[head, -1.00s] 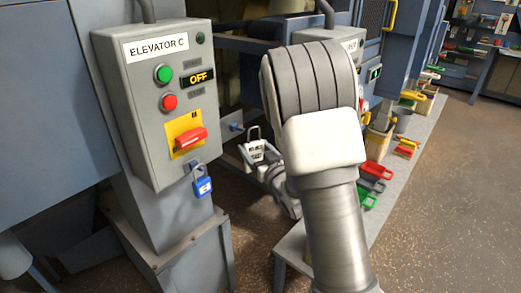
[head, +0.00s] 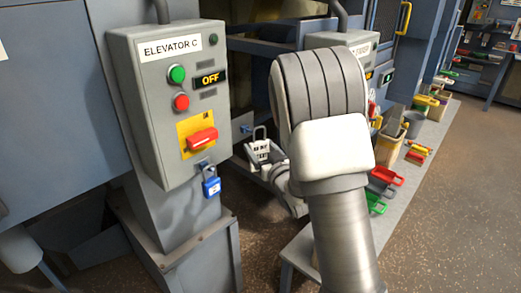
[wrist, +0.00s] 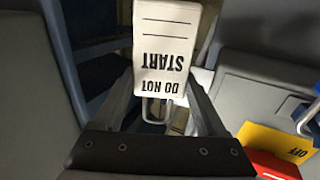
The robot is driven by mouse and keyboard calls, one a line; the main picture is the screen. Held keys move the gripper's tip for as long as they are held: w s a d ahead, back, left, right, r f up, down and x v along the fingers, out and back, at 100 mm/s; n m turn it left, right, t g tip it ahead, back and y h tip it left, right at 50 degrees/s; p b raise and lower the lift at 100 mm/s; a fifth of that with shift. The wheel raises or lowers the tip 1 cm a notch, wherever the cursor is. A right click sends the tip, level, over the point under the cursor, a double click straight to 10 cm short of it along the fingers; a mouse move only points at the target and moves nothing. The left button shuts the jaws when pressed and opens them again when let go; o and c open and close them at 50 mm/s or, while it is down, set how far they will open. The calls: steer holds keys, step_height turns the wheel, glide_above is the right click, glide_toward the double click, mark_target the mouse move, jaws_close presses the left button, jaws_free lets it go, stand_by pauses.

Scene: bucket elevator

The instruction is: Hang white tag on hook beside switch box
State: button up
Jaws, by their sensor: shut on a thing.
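The white tag (wrist: 165,45), printed DO NOT START, is held in my gripper (wrist: 160,82) and appears upside down in the wrist view. The grey switch box (head: 150,85) is labelled ELEVATOR C and reads OFF. A small hook (head: 245,128) sticks out beside the box, just left of the loop. Loop and hook look close but apart.
A red switch handle (head: 202,139) on a yellow plate and a blue padlock (head: 211,187) sit at the box's lower right. A second control box (head: 328,39) stands behind my arm.

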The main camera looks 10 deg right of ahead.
mark_target(251, 143)
steer(key=shift+w+a, duration=0.1)
stand_by(0.3)
steer(key=shift+w+a+b, duration=0.7)
steer(key=shift+w+a, duration=0.1)
steer(key=shift+w, duration=0.3)
steer(key=shift+w+a+r, duration=0.15)
steer(key=shift+a+r, duration=0.1)
